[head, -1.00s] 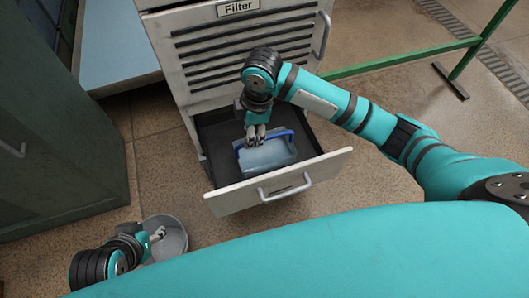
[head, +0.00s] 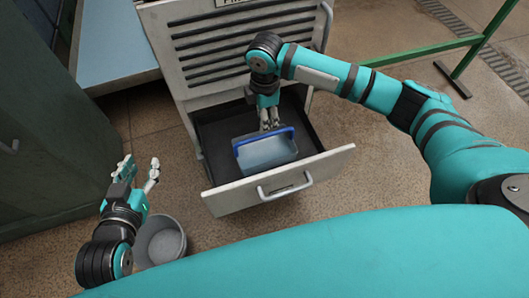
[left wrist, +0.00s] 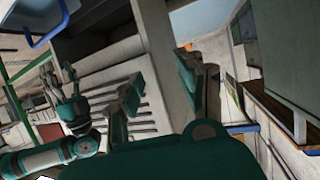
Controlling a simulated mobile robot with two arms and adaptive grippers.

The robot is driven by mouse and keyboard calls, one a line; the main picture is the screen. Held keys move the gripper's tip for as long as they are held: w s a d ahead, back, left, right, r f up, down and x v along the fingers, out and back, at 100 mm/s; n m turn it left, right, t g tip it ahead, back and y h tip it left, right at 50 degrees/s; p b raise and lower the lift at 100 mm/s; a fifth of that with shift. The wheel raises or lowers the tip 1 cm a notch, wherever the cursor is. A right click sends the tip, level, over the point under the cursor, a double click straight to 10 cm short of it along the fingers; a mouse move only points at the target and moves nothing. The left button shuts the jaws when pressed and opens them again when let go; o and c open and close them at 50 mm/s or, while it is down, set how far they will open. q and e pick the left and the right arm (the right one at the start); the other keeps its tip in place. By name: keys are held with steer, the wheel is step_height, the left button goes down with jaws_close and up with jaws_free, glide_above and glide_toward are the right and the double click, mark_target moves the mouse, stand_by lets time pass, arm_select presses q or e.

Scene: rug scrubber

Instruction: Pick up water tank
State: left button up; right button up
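The water tank (head: 266,154), a pale translucent box with a blue handle (head: 236,147), is in the open drawer (head: 213,155) of the grey cabinet. I cannot tell whether it rests on the drawer floor. My right gripper (head: 269,127) points down at the handle's upper bar, on the cabinet side of the tank. Its fingertips are partly hidden by the handle, so its grip is unclear. My left gripper (head: 139,168) is open and empty, fingers up and apart, left of the drawer. A pale container with a blue strip (left wrist: 47,32) shows in the left wrist view.
A grey bucket (head: 161,240) stands on the floor beside my left wrist. The drawer front (head: 280,184) sticks out towards me. A dark green cabinet (head: 50,130) stands at left, a pale blue surface (head: 115,40) behind it. A green rail (head: 400,55) runs at right.

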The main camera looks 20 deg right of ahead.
mark_target(265, 135)
step_height(265, 135, down, 4)
steer(key=shift+f+b, duration=0.25)
steer(key=shift+b, duration=0.5)
steer(key=shift+f, duration=0.35)
step_height(265, 135, down, 4)
steer(key=b, duration=0.3)
steer(key=shift+w+f, duration=0.15)
steer(key=shift+f, duration=0.2)
arm_select(q)
step_height(265, 135, up, 18)
steer(key=s+d+t+h, duration=0.2)
steer(key=t+h, duration=0.2)
steer(key=t, duration=0.8)
steer(key=shift+s+r, duration=0.15)
steer(key=shift+r, duration=0.05)
arm_select(e)
jaws_close()
arm_select(q)
steer(key=shift+h, duration=0.3)
